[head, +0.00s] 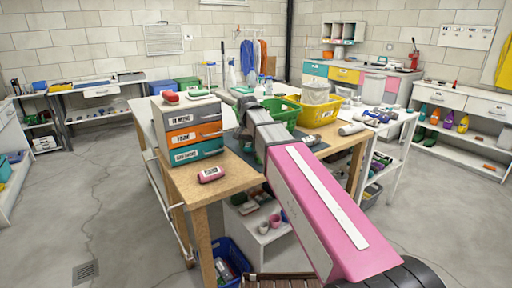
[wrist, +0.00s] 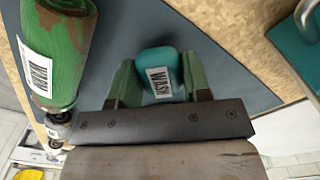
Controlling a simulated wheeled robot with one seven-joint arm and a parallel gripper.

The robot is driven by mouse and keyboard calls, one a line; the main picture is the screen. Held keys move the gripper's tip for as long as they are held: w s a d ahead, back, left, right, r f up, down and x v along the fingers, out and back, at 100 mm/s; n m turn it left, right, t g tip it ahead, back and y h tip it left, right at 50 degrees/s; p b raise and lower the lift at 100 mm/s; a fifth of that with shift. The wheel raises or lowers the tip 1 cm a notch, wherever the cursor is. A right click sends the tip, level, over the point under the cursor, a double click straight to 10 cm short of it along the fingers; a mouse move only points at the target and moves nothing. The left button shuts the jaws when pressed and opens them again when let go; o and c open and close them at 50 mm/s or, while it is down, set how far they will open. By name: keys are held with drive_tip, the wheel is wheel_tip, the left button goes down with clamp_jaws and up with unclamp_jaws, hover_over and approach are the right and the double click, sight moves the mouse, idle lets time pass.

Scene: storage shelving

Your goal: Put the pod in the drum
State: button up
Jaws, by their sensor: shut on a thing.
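The pod (wrist: 160,60) is a small rounded teal thing with a white label that seems to read WASH. In the wrist view it sits between the two green fingers of my gripper (wrist: 158,78), which is shut on it. A dark blue-grey mat (wrist: 220,65) lies behind it; I cannot tell whether the pod touches the mat. In the head view my gripper (head: 243,112) is over the wooden table beside the green basket, and my own arm hides the pod. I cannot make out with certainty which thing is the drum.
In the head view, a drawer unit (head: 188,132) stands left of my arm, with a green basket (head: 279,114) and yellow basket (head: 322,112) to the right. A red labelled item (head: 211,174) lies near the table's front edge.

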drive_tip(key=w+d, duration=0.2)
drive_tip(key=d, duration=0.1)
drive_tip(key=shift+w+d, duration=0.1)
drive_tip(key=shift+w, duration=0.05)
drive_tip(key=shift+f, duration=0.65)
drive_tip(key=shift+f, duration=0.1)
drive_tip(key=o, duration=1)
drive_tip(key=shift+c, duration=0.2)
